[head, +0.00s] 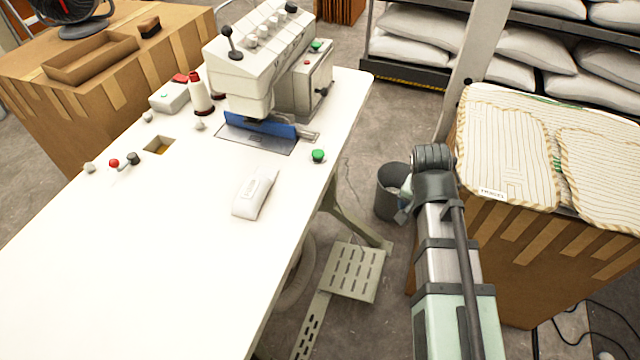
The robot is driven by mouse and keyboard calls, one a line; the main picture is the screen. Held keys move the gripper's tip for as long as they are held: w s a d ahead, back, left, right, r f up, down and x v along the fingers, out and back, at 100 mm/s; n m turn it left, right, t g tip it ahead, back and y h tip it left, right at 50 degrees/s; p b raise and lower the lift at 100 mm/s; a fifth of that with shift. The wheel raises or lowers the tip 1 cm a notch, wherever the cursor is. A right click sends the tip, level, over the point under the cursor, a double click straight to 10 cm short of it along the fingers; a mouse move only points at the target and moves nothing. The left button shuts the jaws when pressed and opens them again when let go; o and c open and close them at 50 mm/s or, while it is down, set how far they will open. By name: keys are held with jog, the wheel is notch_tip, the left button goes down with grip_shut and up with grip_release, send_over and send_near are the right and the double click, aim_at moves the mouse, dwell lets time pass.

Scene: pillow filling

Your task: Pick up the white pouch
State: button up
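A white pouch (255,192) lies on the white table (120,265), in front of the sewing machine and close to the table's right edge. It looks like a small oblong packet with a faint mark on it. My arm rises at the right, beyond the table edge. Only a small dark part at its far end, which may be my gripper (402,214), shows beside the arm, well to the right of the pouch and apart from it. The fingers cannot be made out.
The sewing machine (262,55) stands at the table's back, with a green button (318,156) near the pouch. A red-topped thread cone (200,93) stands left. Striped pillow covers (505,140) lie on a cardboard box at right. A grey bin (388,192) stands on the floor. The table's front is clear.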

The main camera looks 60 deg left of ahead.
jog(key=s+a+r+n, duration=0.1)
jog(key=s+a+r, duration=0.2)
jog(key=s, duration=0.3)
jog(key=s+a+r+y, duration=0.1)
jog(key=s+a+r, duration=0.25)
jog(key=s, duration=0.35)
jog(key=s+a+r+n, duration=0.1)
jog(key=s+a+r, duration=0.2)
jog(key=s, duration=0.3)
jog(key=n+y, duration=0.2)
send_near(246, 197)
jog(key=x, duration=0.5)
jog(key=shift+s+d+f, duration=0.1)
jog(key=shift+s+d, duration=0.05)
jog(key=shift+s, duration=0.25)
jog(key=shift+w+x, duration=0.2)
jog(key=shift+x, duration=1.25)
jog(key=shift+w+x, duration=0.15)
jog(key=shift+x, duration=1.25)
jog(key=c, duration=1.1)
jog(key=shift+c, duration=0.2)
jog(key=shift+r, duration=0.2)
